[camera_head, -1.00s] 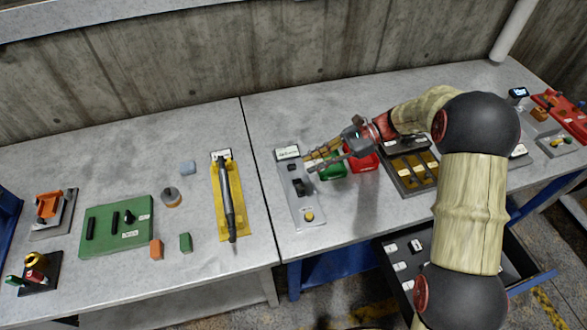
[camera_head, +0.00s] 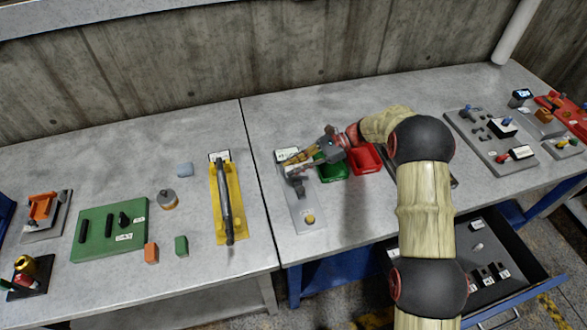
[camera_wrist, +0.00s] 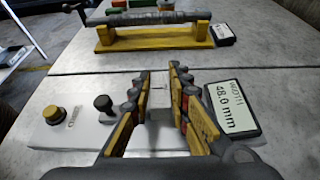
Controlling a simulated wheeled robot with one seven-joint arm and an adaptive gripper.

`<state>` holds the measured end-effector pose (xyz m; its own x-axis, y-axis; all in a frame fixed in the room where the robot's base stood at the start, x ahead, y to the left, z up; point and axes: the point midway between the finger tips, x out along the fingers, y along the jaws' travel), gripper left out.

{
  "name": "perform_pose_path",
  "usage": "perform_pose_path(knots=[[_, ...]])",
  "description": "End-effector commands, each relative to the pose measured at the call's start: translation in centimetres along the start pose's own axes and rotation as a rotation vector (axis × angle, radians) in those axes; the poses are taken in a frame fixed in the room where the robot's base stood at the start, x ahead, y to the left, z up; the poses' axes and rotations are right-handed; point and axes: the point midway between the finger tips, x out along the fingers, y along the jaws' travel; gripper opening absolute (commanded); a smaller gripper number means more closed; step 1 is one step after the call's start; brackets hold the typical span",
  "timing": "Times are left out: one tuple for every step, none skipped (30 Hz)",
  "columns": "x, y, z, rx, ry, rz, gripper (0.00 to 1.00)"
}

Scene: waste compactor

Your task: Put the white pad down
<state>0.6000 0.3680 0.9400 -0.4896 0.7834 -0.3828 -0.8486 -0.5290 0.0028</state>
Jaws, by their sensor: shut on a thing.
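My gripper (camera_head: 293,167) is over the upper end of the pale measuring station (camera_head: 305,209) on the right-hand table. In the wrist view, my gripper (camera_wrist: 163,82) has its two yellow-padded fingers on either side of a pale block, which looks like the white pad (camera_wrist: 160,92). The pad blends with the grey surface behind, so its edges and any contact below are hard to tell.
A green tray (camera_head: 333,170) and a red tray (camera_head: 366,158) lie right of my gripper. A yellow stand with a grey bar (camera_head: 226,200) is to the left, across the table seam. An open drawer (camera_head: 487,265) is below at right. The table's back strip is clear.

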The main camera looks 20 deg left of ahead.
Motion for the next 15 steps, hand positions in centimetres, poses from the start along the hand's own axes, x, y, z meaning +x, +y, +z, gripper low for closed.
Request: perform_pose_path(knots=[[0.02,-0.07,-0.12,-0.003,0.001,-0.001,0.00],[0.00,-0.07,-0.09,-0.003,0.001,-0.002,0.00],[-0.03,-0.08,-0.02,-0.003,0.001,-0.002,0.00],[-0.04,-0.07,0.01,-0.003,0.001,-0.002,0.00],[-0.04,-0.07,0.01,-0.003,0.001,-0.002,0.00],[-0.04,-0.07,0.01,-0.003,0.001,-0.002,0.00],[-0.03,-0.06,0.00,-0.003,0.001,-0.002,0.00],[-0.02,-0.06,-0.04,-0.003,0.001,-0.001,0.00],[0.02,-0.06,-0.13,-0.003,0.001,-0.001,0.00],[0.06,-0.06,-0.21,-0.003,0.001,-0.001,0.00],[0.09,-0.06,-0.29,-0.003,0.001,-0.002,0.00],[0.13,-0.07,-0.39,-0.003,0.001,-0.002,0.00],[0.16,-0.07,-0.47,-0.003,0.001,-0.002,0.00],[0.19,-0.07,-0.55,-0.003,0.001,-0.002,0.00],[0.24,-0.06,-0.66,-0.003,0.001,-0.001,0.00]])
